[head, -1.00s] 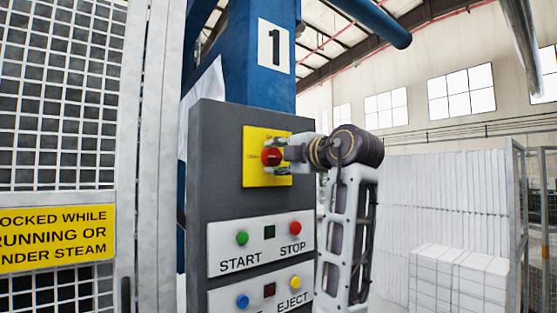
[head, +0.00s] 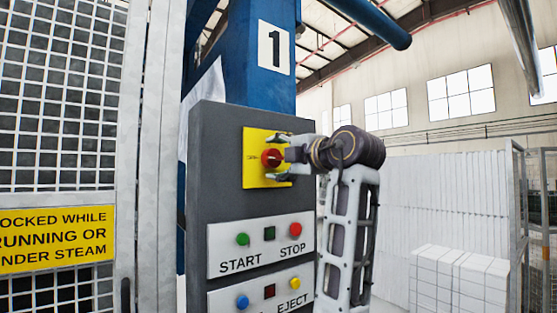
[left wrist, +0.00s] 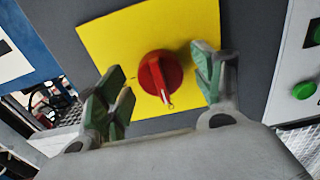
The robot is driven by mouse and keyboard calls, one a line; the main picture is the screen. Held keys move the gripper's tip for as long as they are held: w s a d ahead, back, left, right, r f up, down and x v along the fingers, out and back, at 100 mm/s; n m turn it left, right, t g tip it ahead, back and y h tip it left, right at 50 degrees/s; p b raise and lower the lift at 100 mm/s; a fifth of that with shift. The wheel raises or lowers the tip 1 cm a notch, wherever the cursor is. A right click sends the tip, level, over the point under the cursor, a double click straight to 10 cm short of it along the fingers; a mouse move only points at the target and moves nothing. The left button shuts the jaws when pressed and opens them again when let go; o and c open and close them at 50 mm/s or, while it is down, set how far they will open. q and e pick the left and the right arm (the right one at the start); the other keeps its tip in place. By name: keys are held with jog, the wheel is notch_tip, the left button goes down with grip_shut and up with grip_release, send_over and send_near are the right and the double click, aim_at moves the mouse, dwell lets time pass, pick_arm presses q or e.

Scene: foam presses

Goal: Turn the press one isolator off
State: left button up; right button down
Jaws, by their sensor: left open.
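The red isolator knob (head: 271,158) is on a yellow plate (head: 251,177) on the grey control panel of press 1. In the left wrist view the knob (left wrist: 160,76) shows a white-marked pointer aimed down the picture, slightly right. The small print on the plate is too blurred to read surely. My left gripper (head: 282,157) is in front of the plate, its fingers spread above and below the knob. In the left wrist view its open green-padded fingers (left wrist: 159,72) stand either side of the knob, with gaps between. My right gripper is not in view.
Below the plate are the START button (head: 242,239), the STOP button (head: 295,229), a blue button (head: 242,302) and the EJECT button (head: 295,282). A mesh guard (head: 60,130) stands at left. White foam blocks (head: 455,280) are stacked at right.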

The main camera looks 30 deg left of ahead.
pick_arm(q)
jog(key=v, duration=1.1)
jog(key=shift+s+d, duration=0.15)
jog(key=shift+d, duration=0.2)
jog(key=shift+f, duration=0.1)
